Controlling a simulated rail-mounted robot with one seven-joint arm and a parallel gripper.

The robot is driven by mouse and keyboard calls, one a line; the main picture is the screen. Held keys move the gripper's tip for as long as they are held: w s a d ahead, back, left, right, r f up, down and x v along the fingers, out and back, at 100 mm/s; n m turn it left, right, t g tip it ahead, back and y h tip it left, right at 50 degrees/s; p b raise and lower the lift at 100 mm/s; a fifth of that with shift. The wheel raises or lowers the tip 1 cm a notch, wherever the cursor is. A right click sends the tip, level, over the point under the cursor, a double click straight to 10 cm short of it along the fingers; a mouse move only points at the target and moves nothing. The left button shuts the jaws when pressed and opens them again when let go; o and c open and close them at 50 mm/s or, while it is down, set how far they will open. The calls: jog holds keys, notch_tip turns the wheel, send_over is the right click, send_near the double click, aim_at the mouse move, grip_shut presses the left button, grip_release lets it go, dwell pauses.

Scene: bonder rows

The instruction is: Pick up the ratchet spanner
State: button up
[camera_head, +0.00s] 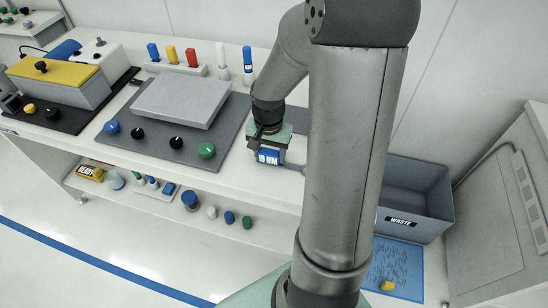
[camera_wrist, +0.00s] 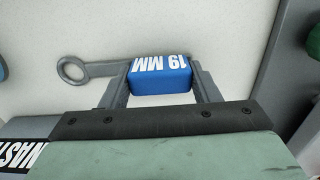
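The ratchet spanner (camera_wrist: 160,75) has a blue block marked "19 MM" and a grey shaft with a ring end, which points left in the wrist view. In the head view its blue block (camera_head: 269,157) shows at the front part of the white bench. My gripper (camera_wrist: 162,80) has one finger on each side of the blue block, and both appear to touch it. The left finger covers part of the shaft. I cannot tell whether the spanner rests on the bench or is slightly above it.
A grey board (camera_head: 226,130) with a raised plate and several knobs lies left of my gripper. A rack (camera_head: 177,69) with coloured markers stands behind. A grey waste bin (camera_head: 425,222) is at the right, past my arm. A lower shelf (camera_head: 120,192) holds small items.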

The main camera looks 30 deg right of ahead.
jog(key=shift+c, duration=0.8)
jog(key=shift+r, duration=0.6)
jog(key=r, duration=0.2)
jog(key=shift+s+r, duration=0.2)
jog(key=shift+r, duration=0.15)
jog(key=s+a+r, duration=0.3)
jog(key=s+r, duration=0.6)
jog(key=s, duration=0.4)
jog(key=shift+a+b, duration=0.3)
jog(key=shift+b, duration=0.15)
jog(key=shift+r, duration=0.1)
